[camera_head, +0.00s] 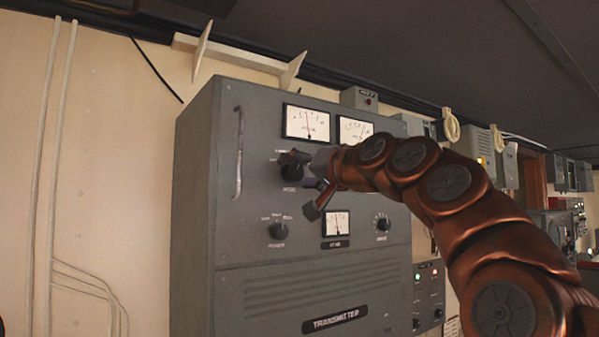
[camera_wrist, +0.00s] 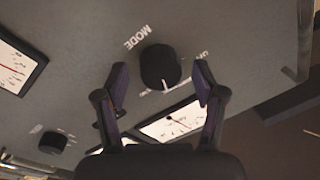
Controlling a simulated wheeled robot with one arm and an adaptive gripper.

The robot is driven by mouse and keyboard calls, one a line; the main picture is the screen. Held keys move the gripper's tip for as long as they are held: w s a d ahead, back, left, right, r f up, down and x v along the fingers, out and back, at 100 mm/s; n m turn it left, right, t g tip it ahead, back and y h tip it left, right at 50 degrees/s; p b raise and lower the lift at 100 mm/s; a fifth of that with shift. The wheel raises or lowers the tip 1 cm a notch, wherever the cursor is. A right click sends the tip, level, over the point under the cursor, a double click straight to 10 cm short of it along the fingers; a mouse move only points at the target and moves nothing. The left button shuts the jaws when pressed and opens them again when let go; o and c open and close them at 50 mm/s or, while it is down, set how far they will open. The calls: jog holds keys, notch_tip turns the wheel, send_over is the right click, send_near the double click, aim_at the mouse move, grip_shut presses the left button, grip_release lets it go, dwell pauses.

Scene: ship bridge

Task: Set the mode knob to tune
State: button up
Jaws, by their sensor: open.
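The mode knob (camera_wrist: 160,68) is a round black knob on the grey transmitter panel, with the word MODE printed beside it in the wrist view. A white pointer line and small lettering show at its edge, but the position names are too small to read. In the head view the mode knob (camera_head: 292,171) sits below the left upper meter, partly covered by my gripper. My gripper (camera_wrist: 158,82) is open, with one finger on each side of the knob in the wrist view. I cannot tell whether the fingers touch it. My gripper also shows in the head view (camera_head: 304,182).
The grey transmitter cabinet (camera_head: 240,290) has a vertical handle (camera_head: 239,150) at its left. A power knob (camera_head: 278,230), a small meter (camera_head: 337,223) and another knob (camera_head: 382,223) sit lower on the panel. Two larger meters are above. A smaller box with lights stands to the right.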

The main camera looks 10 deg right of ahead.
jog(key=shift+s, duration=0.1)
jog(key=v, duration=1.1)
jog(key=shift+s, duration=0.35)
jog(key=shift+d, duration=0.2)
jog(key=shift+a, duration=0.1)
